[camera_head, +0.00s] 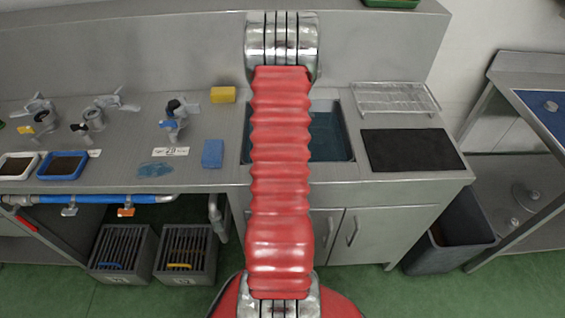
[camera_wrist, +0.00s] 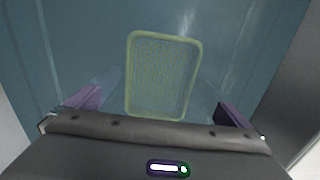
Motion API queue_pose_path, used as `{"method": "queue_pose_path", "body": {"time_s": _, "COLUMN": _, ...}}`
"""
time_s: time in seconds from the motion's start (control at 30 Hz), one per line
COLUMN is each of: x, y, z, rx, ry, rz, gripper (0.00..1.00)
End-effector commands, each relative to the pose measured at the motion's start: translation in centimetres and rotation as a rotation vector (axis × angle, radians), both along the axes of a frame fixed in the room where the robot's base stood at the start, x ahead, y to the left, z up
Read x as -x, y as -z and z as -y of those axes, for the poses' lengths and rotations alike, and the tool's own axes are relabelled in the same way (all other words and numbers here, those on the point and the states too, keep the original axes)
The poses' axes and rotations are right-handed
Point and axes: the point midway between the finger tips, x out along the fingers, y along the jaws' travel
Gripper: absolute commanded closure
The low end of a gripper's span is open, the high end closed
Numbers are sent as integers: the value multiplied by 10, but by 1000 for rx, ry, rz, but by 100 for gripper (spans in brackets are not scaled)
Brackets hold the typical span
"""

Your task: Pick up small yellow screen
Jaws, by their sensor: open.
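The small yellow screen (camera_wrist: 162,75) shows in the wrist view as a rounded rectangular yellow frame with fine mesh. It looks to be under the blue-tinted water of the sink basin (camera_head: 330,137). My gripper (camera_wrist: 160,97) is open, with one finger on either side of the screen's near end. The left finger seems to reach into the water. I cannot tell how far the fingers are above or below the screen. In the head view my red arm hides the gripper and the screen.
Left of the sink, a yellow block (camera_head: 222,94) and a blue sponge (camera_head: 212,153) sit on the steel counter. Right of it are a wire rack (camera_head: 396,98) and a black mat (camera_head: 411,150). Valves (camera_head: 174,120) and two trays (camera_head: 64,166) stand further left.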

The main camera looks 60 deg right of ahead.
Motion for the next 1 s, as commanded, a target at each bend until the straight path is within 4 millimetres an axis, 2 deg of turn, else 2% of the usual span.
{"method": "queue_pose_path", "body": {"time_s": 0.4, "x": 0, "y": 0, "z": 0, "rx": 0, "ry": 0, "rz": 0, "gripper": 0}}
{"method": "queue_pose_path", "body": {"time_s": 1.0, "x": 0, "y": 0, "z": 0, "rx": 0, "ry": 0, "rz": 0, "gripper": 42}}
